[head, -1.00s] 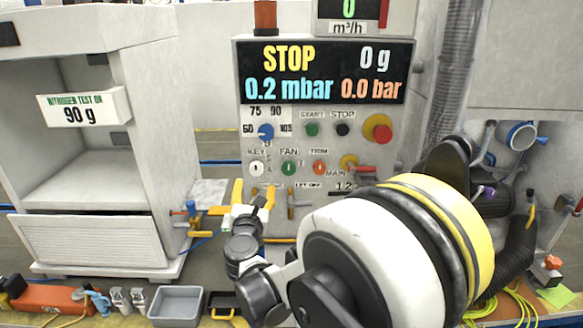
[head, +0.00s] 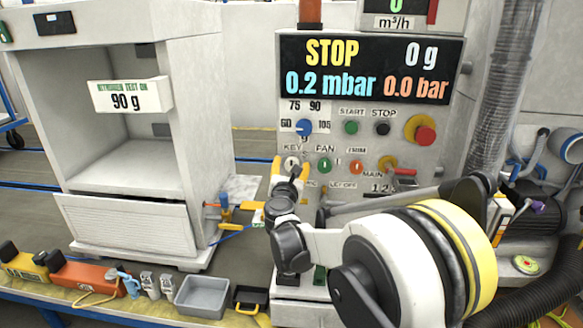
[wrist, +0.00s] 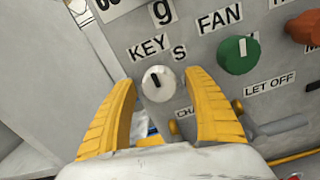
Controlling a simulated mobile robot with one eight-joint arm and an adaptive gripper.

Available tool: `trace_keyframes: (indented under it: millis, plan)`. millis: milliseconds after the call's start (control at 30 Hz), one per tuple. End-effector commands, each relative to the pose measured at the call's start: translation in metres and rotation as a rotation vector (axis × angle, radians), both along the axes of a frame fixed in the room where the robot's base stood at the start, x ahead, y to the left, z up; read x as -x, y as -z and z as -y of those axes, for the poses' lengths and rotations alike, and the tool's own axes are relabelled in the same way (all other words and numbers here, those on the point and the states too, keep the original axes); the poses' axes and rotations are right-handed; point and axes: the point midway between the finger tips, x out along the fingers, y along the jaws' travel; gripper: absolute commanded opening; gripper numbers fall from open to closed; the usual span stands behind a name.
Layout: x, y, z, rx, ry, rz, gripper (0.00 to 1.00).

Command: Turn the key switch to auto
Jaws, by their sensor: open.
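The key switch (wrist: 158,84) is a round white knob with a dark slot mark, under the KEY label on the grey control panel (head: 345,145). In the wrist view its mark is close to upright, tilted slightly left at the top. An S label stands at its upper right. My gripper (wrist: 160,95) is open, its two yellow fingers to the left and right of the knob. I cannot tell whether they touch the panel. In the head view my gripper (head: 289,170) is at the key switch (head: 291,163), which shows between the fingers.
The green FAN knob (wrist: 238,55) is right of the key switch, with an orange knob (wrist: 303,28) beyond it. A grey lever (wrist: 280,126) lies low right. A blue knob (head: 304,127) is above. A white cabinet (head: 130,130) stands left.

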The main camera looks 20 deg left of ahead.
Motion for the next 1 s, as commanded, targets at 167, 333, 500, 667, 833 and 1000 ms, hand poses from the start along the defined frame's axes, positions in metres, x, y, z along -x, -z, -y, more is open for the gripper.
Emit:
trace_keyframes:
  millis: [167, 333, 500, 667, 833, 1000]
  plan:
    - [0.0003, -0.0001, 0.0001, 0.0, 0.0, 0.0, 0.37]
    - [0.0005, -0.0001, 0.0001, 0.0, 0.0, 0.0, 0.07]
    - [0.0005, -0.0002, 0.0001, -0.009, 0.0, -0.002, 0.07]
    - [0.0005, -0.0004, -0.0002, -0.052, 0.0, -0.012, 0.07]
    - [0.0005, -0.0007, -0.0005, -0.148, 0.0, -0.036, 0.07]
    - [0.0007, -0.001, -0.0009, -0.289, 0.0, -0.07, 0.07]
